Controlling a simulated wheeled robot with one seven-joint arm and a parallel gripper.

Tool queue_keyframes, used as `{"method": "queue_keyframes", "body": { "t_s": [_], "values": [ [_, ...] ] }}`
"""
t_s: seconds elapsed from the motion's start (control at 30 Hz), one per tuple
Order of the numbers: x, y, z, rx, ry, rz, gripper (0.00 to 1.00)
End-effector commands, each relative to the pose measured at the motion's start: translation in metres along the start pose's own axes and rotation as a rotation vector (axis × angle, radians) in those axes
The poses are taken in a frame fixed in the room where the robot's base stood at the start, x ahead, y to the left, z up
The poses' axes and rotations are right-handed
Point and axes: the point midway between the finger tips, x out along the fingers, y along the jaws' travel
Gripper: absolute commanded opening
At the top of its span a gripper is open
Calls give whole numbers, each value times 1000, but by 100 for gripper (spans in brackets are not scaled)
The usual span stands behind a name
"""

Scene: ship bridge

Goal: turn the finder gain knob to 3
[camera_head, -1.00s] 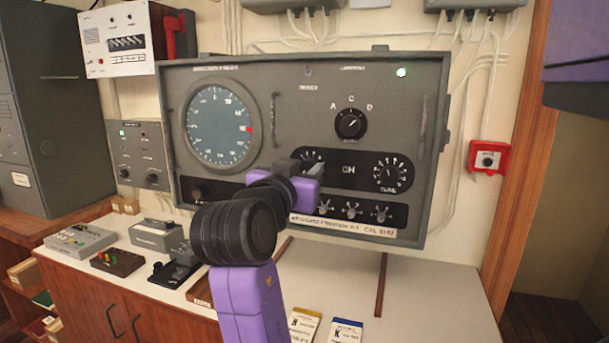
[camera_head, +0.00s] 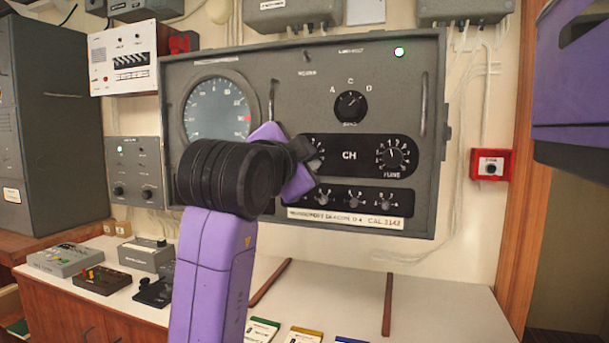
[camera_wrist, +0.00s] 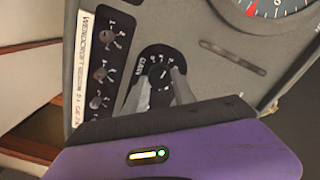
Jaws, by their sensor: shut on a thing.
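The grey finder panel (camera_head: 330,80) stands upright against the wall, with a round dial (camera_head: 216,112) at its left. My gripper (camera_head: 311,158) is at the black strip left of the "CH" mark. In the wrist view, my gripper's two fingers (camera_wrist: 161,92) are on either side of a small dark knob (camera_wrist: 159,74) on a black plate, shut on it. This looks like the gain knob, its label only partly readable. In the head view, my gripper hides most of it, with a few scale marks showing. I cannot read its setting.
A tune knob (camera_head: 392,157) sits to the right and an A-C-D selector (camera_head: 350,105) above. Several small switches (camera_head: 354,198) line the lower strip. Small devices (camera_head: 102,287) stand at the left of the white desk (camera_head: 440,305). A red wall box (camera_head: 490,165) is at the right.

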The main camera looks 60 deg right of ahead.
Motion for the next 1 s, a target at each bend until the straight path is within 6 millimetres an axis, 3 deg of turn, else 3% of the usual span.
{"method": "queue_keyframes", "body": {
  "t_s": [0.5,1.0],
  "values": [
    [0,5,2,438,0,2,0],
    [0,4,1,606,2,4,0]
  ]
}}
